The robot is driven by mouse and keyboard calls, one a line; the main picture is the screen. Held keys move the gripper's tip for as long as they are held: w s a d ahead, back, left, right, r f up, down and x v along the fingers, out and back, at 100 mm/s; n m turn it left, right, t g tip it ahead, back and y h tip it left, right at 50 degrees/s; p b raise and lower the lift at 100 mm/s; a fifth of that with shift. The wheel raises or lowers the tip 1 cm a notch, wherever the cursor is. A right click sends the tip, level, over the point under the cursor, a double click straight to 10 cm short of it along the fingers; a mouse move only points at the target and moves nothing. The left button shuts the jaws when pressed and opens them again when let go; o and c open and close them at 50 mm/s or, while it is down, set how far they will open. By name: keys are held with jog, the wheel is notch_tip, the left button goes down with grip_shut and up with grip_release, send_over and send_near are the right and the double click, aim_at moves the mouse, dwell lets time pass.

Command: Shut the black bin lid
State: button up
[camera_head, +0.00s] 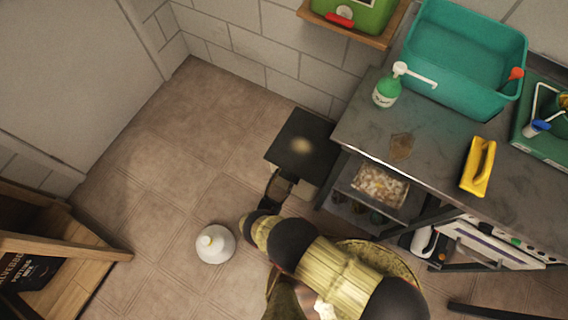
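The black bin lid (304,137) is a dark flat square beside the left end of the grey counter, with a pale spot of light on it. A paler part of the bin (307,190) shows below its near edge. The lid looks nearly flat from above, but I cannot tell whether it is fully down. My gripper (283,181) is at the near left edge of the lid, seemingly close to or touching it. Its fingers are dark and small, so their opening is unclear. My arm hides part of the floor and the area nearer the bin's base.
The counter (428,138) holds a green pump bottle (386,93), a teal basin (462,55) and a yellow tool (478,166). A wooden shelf (70,247) stands at lower left. Floor left of the bin is clear.

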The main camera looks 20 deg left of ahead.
jog(key=o, duration=0.5)
jog(key=shift+w+d+f, duration=0.1)
jog(key=shift+d+f, duration=0.3)
jog(key=shift+d, duration=0.25)
jog(key=shift+d+f, duration=0.4)
jog(key=shift+d, duration=0.2)
jog(key=o, duration=0.5)
jog(key=shift+w+a+r, duration=0.1)
jog(key=shift+a+r, duration=0.1)
jog(key=shift+r, duration=1)
jog(key=shift+c, duration=0.2)
notch_tip(320, 180, up, 9)
jog(key=a, duration=0.2)
jog(key=shift+r, duration=0.1)
